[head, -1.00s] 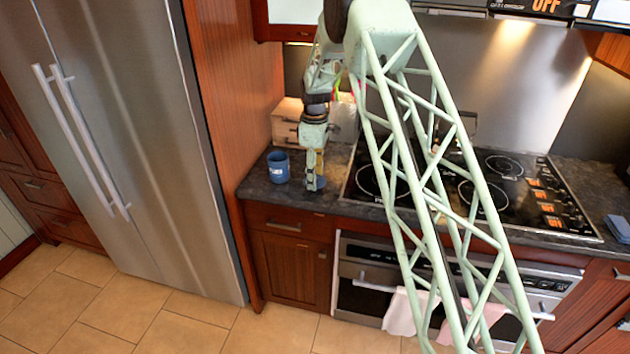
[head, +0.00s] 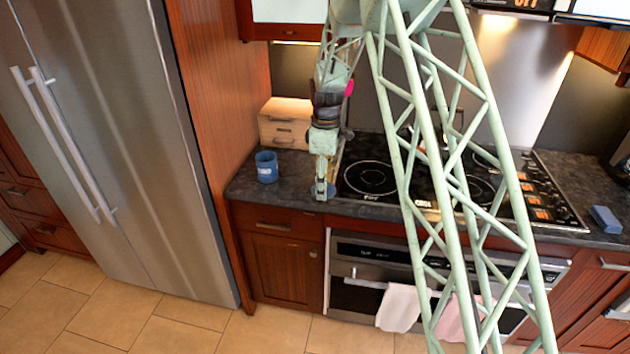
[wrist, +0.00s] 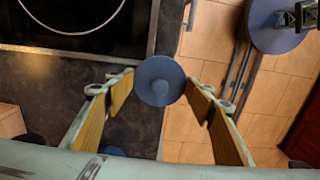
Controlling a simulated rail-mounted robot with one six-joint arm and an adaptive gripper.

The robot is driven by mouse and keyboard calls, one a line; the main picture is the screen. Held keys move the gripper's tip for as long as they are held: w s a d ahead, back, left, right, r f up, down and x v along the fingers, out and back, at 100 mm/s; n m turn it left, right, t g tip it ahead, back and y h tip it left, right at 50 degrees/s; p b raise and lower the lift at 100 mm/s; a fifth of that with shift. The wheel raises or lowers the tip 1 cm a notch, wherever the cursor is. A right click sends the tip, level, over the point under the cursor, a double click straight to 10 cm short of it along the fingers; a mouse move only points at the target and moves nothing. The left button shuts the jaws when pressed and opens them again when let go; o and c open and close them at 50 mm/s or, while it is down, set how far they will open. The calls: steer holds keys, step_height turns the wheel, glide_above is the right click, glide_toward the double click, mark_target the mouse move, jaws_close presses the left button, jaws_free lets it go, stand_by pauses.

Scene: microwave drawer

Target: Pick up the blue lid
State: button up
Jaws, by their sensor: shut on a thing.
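The blue lid (wrist: 160,82) is a round disc with a small knob in its middle. In the wrist view it sits between the tips of my two yellow-lined fingers, its edges at both tips. My gripper (wrist: 161,88) is shut on it. In the head view, my gripper (head: 324,180) points down with the lid (head: 322,192) at its tip, near the front edge of the dark counter, just left of the cooktop. I cannot tell exactly how high the lid is above the counter.
A blue mug (head: 266,167) stands on the counter (head: 242,190) to the left. A small wooden drawer box (head: 284,122) is behind it. The black cooktop (head: 371,179) lies to the right. A blue block (head: 605,219) lies at the far right. The floor in front is clear.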

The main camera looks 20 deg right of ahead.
mark_target(333, 189)
steer(key=shift+s+d+r, duration=0.1)
steer(key=shift+s+d, duration=0.25)
steer(key=shift+s, duration=0.35)
steer(key=shift+s+d+r, duration=0.1)
steer(key=shift+s+d, duration=0.2)
steer(key=shift+s, duration=0.35)
steer(key=shift+s+d, duration=0.35)
steer(key=shift+s, duration=0.35)
steer(key=shift+w+r, duration=0.1)
steer(key=shift+w, duration=0.05)
